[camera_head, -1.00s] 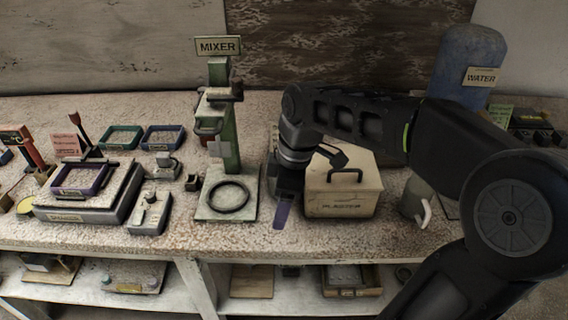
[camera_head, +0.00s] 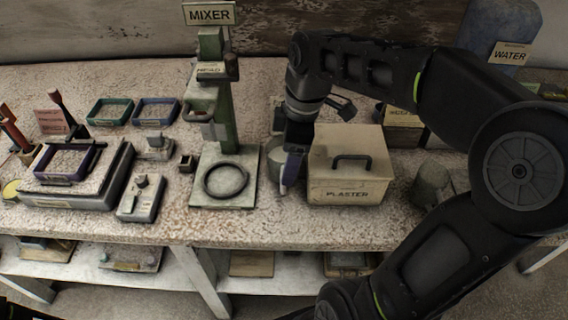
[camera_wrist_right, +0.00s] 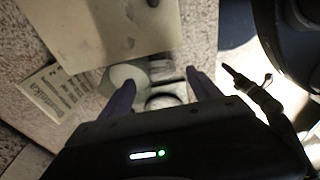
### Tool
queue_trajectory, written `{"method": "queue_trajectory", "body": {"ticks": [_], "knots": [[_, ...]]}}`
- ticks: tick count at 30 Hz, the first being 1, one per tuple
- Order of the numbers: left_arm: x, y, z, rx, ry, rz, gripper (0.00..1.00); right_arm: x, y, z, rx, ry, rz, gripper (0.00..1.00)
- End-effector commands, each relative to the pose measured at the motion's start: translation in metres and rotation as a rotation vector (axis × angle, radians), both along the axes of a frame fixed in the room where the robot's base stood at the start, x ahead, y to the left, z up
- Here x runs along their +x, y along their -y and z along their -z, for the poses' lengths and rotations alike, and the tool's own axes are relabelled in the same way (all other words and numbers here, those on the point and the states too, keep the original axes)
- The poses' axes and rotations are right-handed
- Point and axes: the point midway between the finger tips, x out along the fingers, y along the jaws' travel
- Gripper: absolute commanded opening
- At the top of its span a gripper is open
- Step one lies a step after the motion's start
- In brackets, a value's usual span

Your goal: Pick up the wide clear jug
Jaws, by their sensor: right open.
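A pale, see-through round vessel (camera_head: 275,158), which may be the wide clear jug, stands on the bench between the mixer base and the plaster box, partly hidden by my right gripper. My right gripper (camera_head: 290,175) points down at its right side, with purple fingers. In the right wrist view the gripper (camera_wrist_right: 160,92) is open. Pale round shapes (camera_wrist_right: 128,75) show near and between its fingers; I cannot tell which one is the jug, or whether a finger touches it. My left gripper is not in view.
The plaster box (camera_head: 347,190) stands close to the right of the gripper. The green mixer (camera_head: 222,130) stands to the left on its base. A grey container (camera_head: 430,185) sits at right, partly behind my arm. Bench front is clear below the gripper.

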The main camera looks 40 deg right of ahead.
Motion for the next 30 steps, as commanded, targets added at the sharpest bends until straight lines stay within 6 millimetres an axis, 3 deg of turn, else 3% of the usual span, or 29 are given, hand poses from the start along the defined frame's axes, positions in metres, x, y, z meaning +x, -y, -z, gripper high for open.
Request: {"method": "queue_trajectory", "body": {"ticks": [6,17,25,30], "knots": [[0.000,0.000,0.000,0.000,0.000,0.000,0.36,0.001,-0.003,0.020,0.000,-0.002,0.000,0.73],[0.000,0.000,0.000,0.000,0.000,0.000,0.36,0.001,-0.004,0.025,0.002,-0.004,-0.001,0.73],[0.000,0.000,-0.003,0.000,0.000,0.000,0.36,0.003,-0.010,0.062,0.001,-0.005,0.000,0.73],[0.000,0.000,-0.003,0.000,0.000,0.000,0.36,0.005,-0.012,0.072,0.001,-0.003,-0.001,0.73]]}}
